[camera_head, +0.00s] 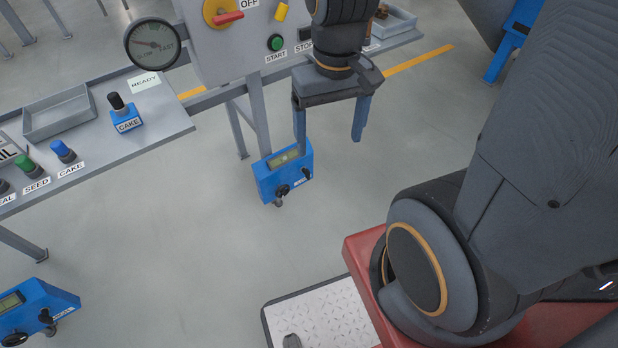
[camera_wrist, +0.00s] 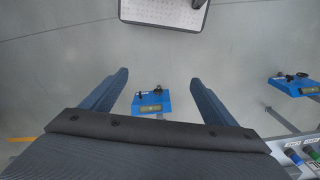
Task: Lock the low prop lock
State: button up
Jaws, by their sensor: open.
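My gripper (camera_head: 329,146) is open and empty, its two fingers pointing down above the floor. A low blue box (camera_head: 268,182) with a small display and dark knobs stands behind and below it, by a grey leg. The left finger overlaps this box in the picture; no contact can be made out. In the wrist view the same box (camera_wrist: 151,103) shows between the fingers, beyond the open gripper (camera_wrist: 160,78). A second blue box (camera_head: 50,295) with a display and knobs is at the lower left. The labels are too small to read, so I cannot tell which part is the low prop lock.
A grey control panel (camera_head: 235,50) with a red-handled switch and START button stands at the top. A white patterned plate (camera_head: 320,312) is at the bottom. Floor between is clear.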

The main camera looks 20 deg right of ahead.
aim_at(306, 171)
jog(key=u, duration=0.85)
jog(key=k, duration=0.35)
jog(key=z, duration=0.4)
